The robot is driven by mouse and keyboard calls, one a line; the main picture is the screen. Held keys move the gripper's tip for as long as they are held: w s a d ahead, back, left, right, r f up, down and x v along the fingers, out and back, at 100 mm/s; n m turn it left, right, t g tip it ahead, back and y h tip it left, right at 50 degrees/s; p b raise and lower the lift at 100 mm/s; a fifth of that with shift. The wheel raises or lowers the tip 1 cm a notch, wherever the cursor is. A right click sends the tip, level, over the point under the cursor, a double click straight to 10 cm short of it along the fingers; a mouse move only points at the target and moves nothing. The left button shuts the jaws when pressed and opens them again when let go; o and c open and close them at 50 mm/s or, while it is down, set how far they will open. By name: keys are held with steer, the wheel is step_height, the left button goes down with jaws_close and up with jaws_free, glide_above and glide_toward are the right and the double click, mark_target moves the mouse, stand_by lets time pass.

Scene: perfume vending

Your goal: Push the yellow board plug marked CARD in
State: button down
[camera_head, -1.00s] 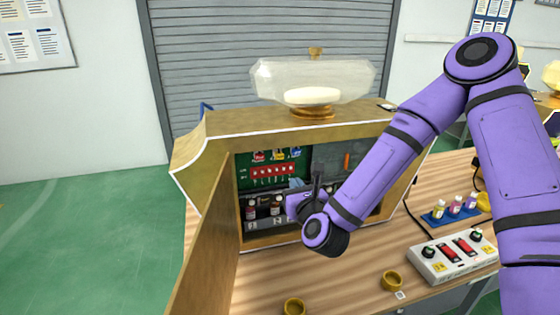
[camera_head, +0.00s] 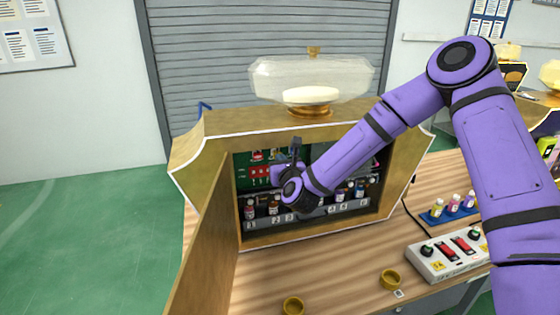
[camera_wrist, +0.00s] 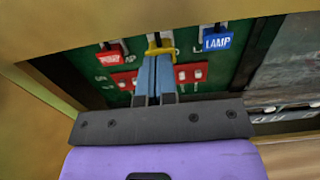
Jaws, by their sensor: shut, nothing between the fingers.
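The yellow board plug (camera_wrist: 154,46) is at the top middle of the wrist view, on the green board (camera_wrist: 75,58). Its label is covered by my fingers, so I cannot read CARD. My gripper (camera_wrist: 158,62) is shut and empty, its blue-grey fingertips at the yellow plug's lower front. They look close to or touching it; I cannot tell which.
A red plug (camera_wrist: 109,58) sits left of the yellow one and a blue plug marked LAMP (camera_wrist: 217,39) right. A red switch block (camera_wrist: 190,73) lies below. Small bottles (camera_head: 341,195) line the cabinet floor. The open door (camera_head: 208,255) stands at left.

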steer(key=shift+w, duration=0.3)
steer(key=shift+w+a, duration=0.1)
steer(key=shift+w+a+r, duration=0.1)
steer(key=shift+w+r, duration=0.05)
steer(key=shift+w, duration=0.6)
